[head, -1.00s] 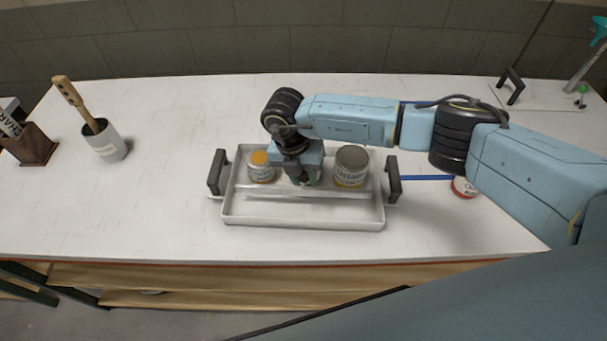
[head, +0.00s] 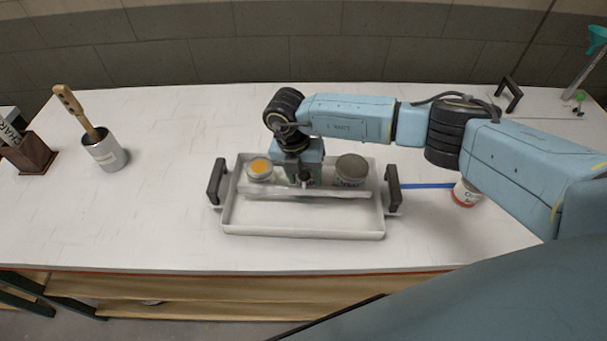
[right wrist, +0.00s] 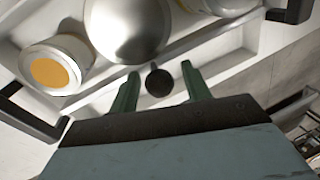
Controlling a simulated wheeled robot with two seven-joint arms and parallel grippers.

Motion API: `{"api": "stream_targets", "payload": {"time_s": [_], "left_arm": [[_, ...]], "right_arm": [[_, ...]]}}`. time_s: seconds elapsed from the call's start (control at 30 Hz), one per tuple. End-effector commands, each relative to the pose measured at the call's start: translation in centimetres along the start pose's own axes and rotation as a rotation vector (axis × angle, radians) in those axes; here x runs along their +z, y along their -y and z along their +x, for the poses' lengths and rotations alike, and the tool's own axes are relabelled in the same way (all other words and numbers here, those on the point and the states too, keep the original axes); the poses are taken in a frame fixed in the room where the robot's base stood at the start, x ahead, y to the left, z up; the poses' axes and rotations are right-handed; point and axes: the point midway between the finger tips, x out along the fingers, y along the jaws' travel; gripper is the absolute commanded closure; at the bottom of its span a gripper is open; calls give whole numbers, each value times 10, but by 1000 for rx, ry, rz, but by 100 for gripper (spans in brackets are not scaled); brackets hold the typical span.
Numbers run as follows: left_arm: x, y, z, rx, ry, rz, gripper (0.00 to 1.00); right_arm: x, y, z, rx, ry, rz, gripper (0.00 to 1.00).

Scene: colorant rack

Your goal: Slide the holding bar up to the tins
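The holding bar (head: 340,193) is a pale strip lying across the white tray (head: 300,233), in front of the tins. A dark round knob (right wrist: 159,83) stands at its middle. An orange-topped tin (head: 259,169) is behind the bar at left, and a grey-topped tin (head: 351,170) at right. A middle tin is mostly hidden by my gripper in the head view; its silver top (right wrist: 128,25) shows in the right wrist view. My right gripper (right wrist: 160,80) points down, its green fingers either side of the knob with gaps visible. My left gripper is out of view.
The tray has dark upright handles at its left (head: 216,182) and right (head: 393,186) ends. A red-and-white tin (head: 466,193) is under my right forearm. The table front is clear.

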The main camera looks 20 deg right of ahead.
Motion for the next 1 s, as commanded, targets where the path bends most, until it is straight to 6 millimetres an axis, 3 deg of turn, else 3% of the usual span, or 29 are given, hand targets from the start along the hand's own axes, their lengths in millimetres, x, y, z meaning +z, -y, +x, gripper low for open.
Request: {"api": "stream_targets", "payload": {"time_s": [0.27, 0.37, 0.8, 1.0], "left_arm": [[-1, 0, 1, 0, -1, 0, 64], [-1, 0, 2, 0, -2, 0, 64], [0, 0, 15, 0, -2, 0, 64], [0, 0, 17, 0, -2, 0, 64]], "right_arm": [[0, 0, -7, 1, 1, 0, 52], [0, -1, -20, 3, 1, 0, 52], [0, -1, -112, 2, 3, 0, 52], [0, 0, -131, 0, 1, 0, 52]]}}
